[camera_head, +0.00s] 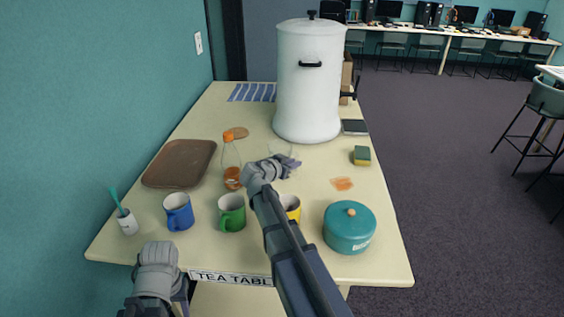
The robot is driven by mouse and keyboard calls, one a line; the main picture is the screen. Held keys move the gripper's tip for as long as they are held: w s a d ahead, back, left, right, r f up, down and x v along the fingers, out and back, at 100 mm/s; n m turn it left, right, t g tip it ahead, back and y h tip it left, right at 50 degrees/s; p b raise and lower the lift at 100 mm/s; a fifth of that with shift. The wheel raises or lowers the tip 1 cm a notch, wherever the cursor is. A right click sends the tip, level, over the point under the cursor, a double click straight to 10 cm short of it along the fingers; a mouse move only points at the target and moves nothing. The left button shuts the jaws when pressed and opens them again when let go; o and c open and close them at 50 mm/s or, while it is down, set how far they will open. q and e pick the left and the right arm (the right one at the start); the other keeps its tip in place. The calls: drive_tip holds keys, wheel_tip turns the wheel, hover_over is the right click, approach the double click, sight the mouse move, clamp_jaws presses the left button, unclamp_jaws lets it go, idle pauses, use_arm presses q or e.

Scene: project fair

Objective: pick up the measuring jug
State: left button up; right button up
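A clear, faint vessel that looks like the measuring jug (284,149) stands on the tea table, in front of the white urn. It is mostly hidden behind my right gripper (289,163), and its outline is hard to make out. My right gripper reaches over the table at the jug's near side; I cannot tell whether it touches the jug or whether its fingers are closed. My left gripper (180,291) is low at the table's front edge, far from the jug, with its fingers mostly hidden.
A bottle with orange liquid (231,165) stands just left of my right gripper. Blue (178,212), green (231,213) and yellow (292,207) mugs line the front. A teal pot (349,228), sponge (362,156), brown tray (180,163) and tall white urn (309,85) surround the area.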

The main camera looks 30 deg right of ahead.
drive_tip(key=b+x, duration=0.1)
drive_tip(key=x, duration=0.4)
drive_tip(key=shift+d+r+b, duration=0.1)
drive_tip(key=shift+d+b, duration=0.15)
drive_tip(key=shift+b, duration=0.05)
drive_tip(key=shift+r, duration=0.1)
clamp_jaws()
idle(1.1)
